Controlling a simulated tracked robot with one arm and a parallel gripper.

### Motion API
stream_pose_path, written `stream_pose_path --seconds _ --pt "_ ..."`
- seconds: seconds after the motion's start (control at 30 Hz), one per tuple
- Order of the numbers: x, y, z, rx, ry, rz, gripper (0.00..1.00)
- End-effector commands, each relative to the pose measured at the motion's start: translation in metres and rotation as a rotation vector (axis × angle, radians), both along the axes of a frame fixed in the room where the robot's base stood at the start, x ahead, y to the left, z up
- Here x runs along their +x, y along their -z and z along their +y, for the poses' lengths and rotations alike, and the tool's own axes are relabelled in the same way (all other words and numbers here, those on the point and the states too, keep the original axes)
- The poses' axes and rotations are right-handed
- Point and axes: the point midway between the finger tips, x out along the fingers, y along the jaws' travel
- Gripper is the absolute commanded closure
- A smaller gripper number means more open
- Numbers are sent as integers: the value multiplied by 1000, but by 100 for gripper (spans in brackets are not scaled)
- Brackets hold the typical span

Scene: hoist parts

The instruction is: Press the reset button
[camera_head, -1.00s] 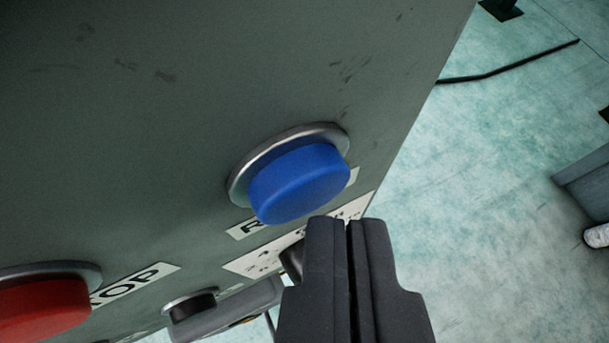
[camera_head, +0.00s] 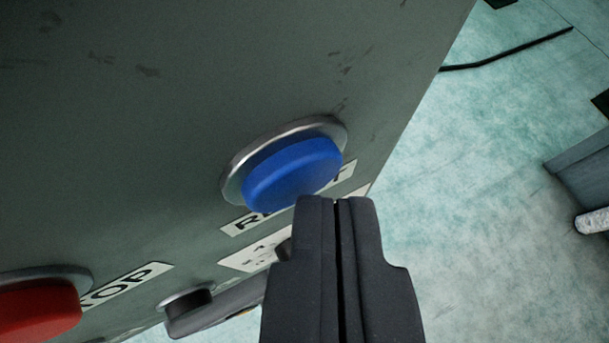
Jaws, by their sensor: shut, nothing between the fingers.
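The blue button (camera_head: 293,172) sits in a metal ring on the grey panel (camera_head: 190,90), right of the picture's middle-left. A white label (camera_head: 250,222) lies just below it; its first letter reads R and my gripper covers part of the rest. My gripper (camera_head: 336,200) is shut and empty, pointing up from the bottom of the picture. Its tips overlap the lower right edge of the blue button in the picture. I cannot tell whether they touch it.
A dark knob (camera_head: 188,305) and a second white label (camera_head: 250,255) are below. The panel edge runs down the right, with pale green floor and a black cable (camera_head: 510,52) beyond.

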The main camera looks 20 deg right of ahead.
Motion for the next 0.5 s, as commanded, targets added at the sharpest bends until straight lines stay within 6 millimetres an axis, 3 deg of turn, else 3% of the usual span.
stream_pose_path --seconds 0.5 --pt "-16 -1 0 0 0 -1 100"
